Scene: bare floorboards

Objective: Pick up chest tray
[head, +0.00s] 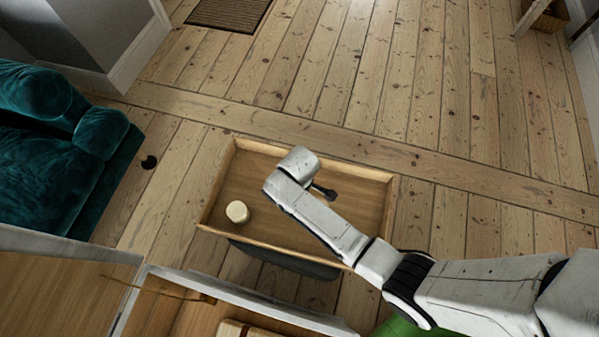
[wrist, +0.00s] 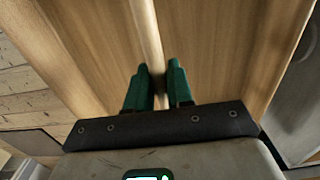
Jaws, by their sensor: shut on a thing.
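The chest tray (head: 262,246) is a shallow rectangular wooden tray in the middle of the head view. A round cream object (head: 237,212) lies inside it towards the left. My gripper reaches over the tray from the right, and my arm hides part of the tray. In the wrist view, the green fingers of my gripper (wrist: 158,75) are close together on a thin pale wooden edge (wrist: 146,28), with wood surfaces on both sides. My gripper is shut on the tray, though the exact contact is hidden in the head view.
An open chest (head: 240,296) with wooden contents stands at the bottom, close below the tray. A teal velvet seat (head: 50,170) is at the left. A small dark object (head: 149,162) lies on the floor beside it. A brown mat (head: 228,13) is at the top. Floorboards beyond the tray are clear.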

